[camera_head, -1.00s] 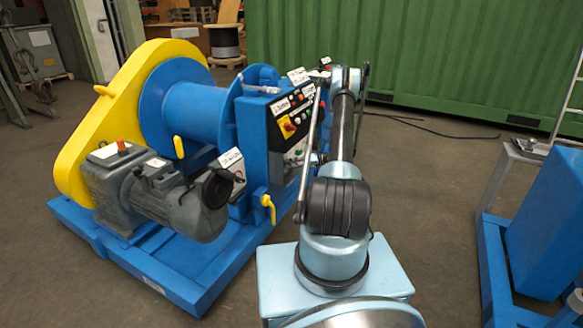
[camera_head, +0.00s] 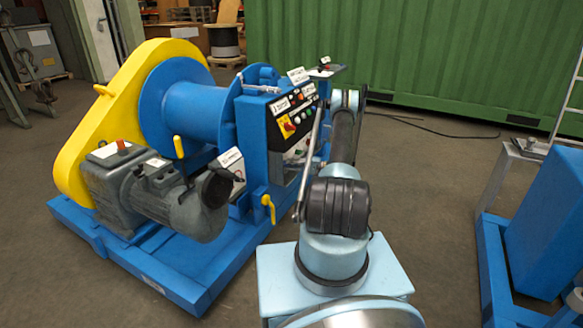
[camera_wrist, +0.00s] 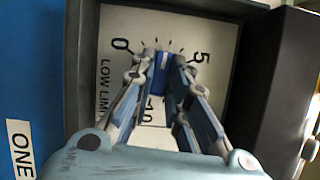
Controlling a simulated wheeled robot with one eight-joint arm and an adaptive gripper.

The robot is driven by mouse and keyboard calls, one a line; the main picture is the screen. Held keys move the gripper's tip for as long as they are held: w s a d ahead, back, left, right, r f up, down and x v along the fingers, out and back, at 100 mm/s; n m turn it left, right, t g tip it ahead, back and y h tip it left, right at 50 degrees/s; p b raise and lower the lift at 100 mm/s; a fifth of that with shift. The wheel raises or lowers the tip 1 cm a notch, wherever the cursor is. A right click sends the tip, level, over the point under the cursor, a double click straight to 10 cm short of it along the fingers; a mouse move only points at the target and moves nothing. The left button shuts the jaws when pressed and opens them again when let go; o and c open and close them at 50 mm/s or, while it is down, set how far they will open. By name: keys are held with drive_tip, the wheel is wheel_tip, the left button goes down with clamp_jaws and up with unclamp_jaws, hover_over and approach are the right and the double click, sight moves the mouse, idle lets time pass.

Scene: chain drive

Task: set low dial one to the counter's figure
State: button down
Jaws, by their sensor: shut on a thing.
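Low dial one (camera_wrist: 215,22) fills the wrist view as a white face with dark ticks, the figures 0, 5 and 10, and lettering beginning "LOW LIM". The word "ONE" shows on a white label (camera_wrist: 20,148) to its left. My gripper (camera_wrist: 162,68) is in front of the face, with its fingers closed on a blue knob (camera_wrist: 161,72) near the middle of the dial. The fingers cover part of the knob and scale, so I cannot tell the exact setting. I cannot make out the counter's figure in either view.
The blue control cabinet (camera_head: 253,140) carries a panel (camera_head: 290,112) of buttons and a yellow-backed red switch. A blue drum (camera_head: 190,108) and yellow guard (camera_head: 88,125) stand to its left. A dark casing (camera_wrist: 268,70) borders the dial on the right.

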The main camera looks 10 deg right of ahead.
drive_tip(key=shift+f+m+y, duration=0.2)
drive_tip(key=shift+m+y, duration=0.1)
drive_tip(key=shift+m, duration=0.5)
drive_tip(key=c, duration=1.6)
unclamp_jaws()
drive_tip(key=shift+o, duration=0.2)
